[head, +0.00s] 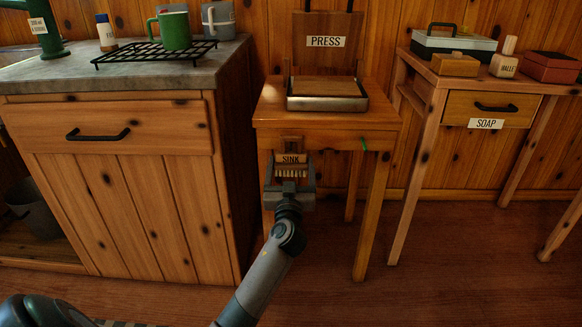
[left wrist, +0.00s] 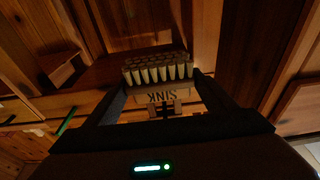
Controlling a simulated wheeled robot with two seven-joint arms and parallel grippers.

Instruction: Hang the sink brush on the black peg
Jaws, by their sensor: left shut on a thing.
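In the left wrist view the brush (left wrist: 160,72) sits between the two fingers (left wrist: 158,98), bristles toward the top of the picture. I cannot tell whether the brush touches the apron. A green peg (head: 363,144) sticks out of the apron to the right. No black peg shows clearly; the brush and gripper cover part of the apron. My right gripper is not in view.
The small table (head: 330,115) carries a press (head: 328,92). A cabinet (head: 120,180) stands close on the left. On the right is a table with a SOAP drawer (head: 494,106), boxes and a bottle (head: 505,60). The floor between the two tables is clear.

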